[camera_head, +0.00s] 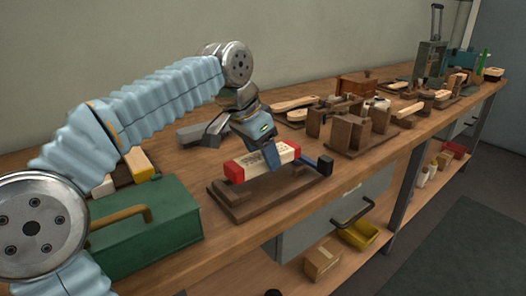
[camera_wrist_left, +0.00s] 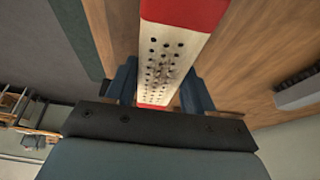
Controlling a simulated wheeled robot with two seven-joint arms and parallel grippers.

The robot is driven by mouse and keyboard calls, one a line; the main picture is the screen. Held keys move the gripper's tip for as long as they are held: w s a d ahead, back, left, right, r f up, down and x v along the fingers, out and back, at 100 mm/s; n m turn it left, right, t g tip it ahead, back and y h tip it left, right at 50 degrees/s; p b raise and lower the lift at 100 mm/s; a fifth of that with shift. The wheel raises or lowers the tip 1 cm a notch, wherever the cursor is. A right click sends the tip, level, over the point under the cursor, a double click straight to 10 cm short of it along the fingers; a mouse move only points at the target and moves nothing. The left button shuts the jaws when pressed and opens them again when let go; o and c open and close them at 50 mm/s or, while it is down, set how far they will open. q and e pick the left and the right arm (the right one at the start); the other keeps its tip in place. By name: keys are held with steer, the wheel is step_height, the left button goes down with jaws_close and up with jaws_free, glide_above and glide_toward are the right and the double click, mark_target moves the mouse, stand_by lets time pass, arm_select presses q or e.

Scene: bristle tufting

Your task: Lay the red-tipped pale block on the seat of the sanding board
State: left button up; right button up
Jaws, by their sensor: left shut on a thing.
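The pale block (camera_head: 256,164) has red ends and is held over the sanding board. My left gripper (camera_head: 274,158) is shut on it, with one blue finger on each side. The left wrist view shows the block's pale face with rows of dark holes (camera_wrist_left: 165,60) between the fingers. I cannot tell whether the block touches the board's seat, which the block and fingers partly hide. My right gripper is not in view.
A green toolbox (camera_head: 150,228) with a brown handle stands left of the board. A grey object (camera_head: 197,133) lies behind it on the bench. Wooden fixtures (camera_head: 350,132) and brushes crowd the right. A drawer (camera_head: 325,222) sits below the bench's front edge.

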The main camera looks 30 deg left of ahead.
arm_select(q)
steer(key=shift+f+b, duration=0.9)
steer(key=shift+f, duration=0.45)
steer(key=shift+f, duration=0.35)
steer(key=o, duration=1.2)
steer(key=shift+o, duration=0.5)
steer(key=shift+o, duration=1.3)
